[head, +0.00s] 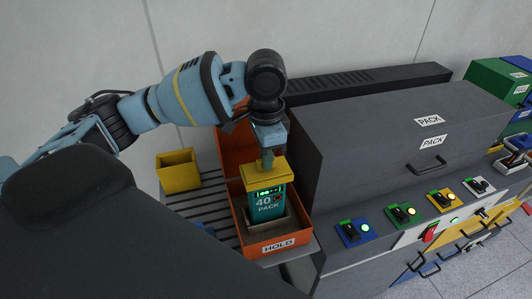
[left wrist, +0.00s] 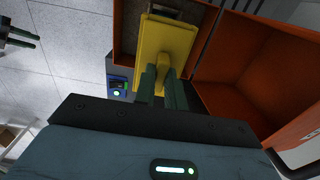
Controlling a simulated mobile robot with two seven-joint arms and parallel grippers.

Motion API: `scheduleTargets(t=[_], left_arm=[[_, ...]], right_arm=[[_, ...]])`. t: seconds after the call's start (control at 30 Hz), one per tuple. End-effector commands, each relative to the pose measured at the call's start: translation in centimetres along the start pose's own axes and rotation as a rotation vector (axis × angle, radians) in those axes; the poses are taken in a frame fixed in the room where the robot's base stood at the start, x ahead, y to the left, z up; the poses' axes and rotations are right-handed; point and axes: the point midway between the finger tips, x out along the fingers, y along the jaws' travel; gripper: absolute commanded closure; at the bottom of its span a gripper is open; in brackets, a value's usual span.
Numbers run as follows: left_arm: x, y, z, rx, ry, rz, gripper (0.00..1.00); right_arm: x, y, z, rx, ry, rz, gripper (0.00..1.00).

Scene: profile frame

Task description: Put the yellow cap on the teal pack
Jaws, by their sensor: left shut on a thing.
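My left gripper (head: 267,155) is shut on the stem of the yellow cap (head: 268,172). In the left wrist view, its dark fingers (left wrist: 162,92) close around the stem of the cap (left wrist: 165,45). The teal pack (head: 267,206), marked "40 PACK", stands upright in the orange box (head: 280,247) labelled "HOLD". The cap is directly over the pack's top and appears to meet it; I cannot tell whether it is fully seated. The cap hides the pack's top. My right gripper is not clearly seen.
An orange compartment (head: 236,150) stands behind the pack; it looks empty in the left wrist view (left wrist: 245,75). A yellow bin (head: 179,172) is on the slatted surface to the left. A grey cabinet (head: 385,135) with several switches stands close on the right.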

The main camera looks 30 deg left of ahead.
Motion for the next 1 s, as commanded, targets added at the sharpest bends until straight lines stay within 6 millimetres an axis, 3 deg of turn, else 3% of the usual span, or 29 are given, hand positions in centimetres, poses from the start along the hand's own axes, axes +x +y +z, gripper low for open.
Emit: scheduleTargets(t=[0.2, 0.23, 0.43, 0.77, 1.0], left_arm=[[0.0, 0.0, 0.0, 0.0, 0.0, 0.0, 1.0], [0.0, 0.0, 0.0, 0.0, 0.0, 0.0, 0.87], [0.0, 0.0, 0.0, 0.0, 0.0, 0.0, 0.63], [-0.4, 0.0, 0.0, 0.0, 0.001, 0.0, 0.63], [-3.8, 0.0, -0.1, -0.001, 0.003, -0.002, 0.63]], right_arm=[[0.0, 0.0, 0.0, 0.0, 0.0, 0.0, 0.64], [0.0, 0.0, 0.0, 0.0, 0.0, 0.0, 0.64], [0.0, 0.0, 0.0, 0.0, 0.0, 0.0, 0.64], [0.0, 0.0, 0.0, 0.0, -0.001, 0.0, 0.64], [0.0, 0.0, 0.2, 0.0, -0.004, -0.001, 0.64]])
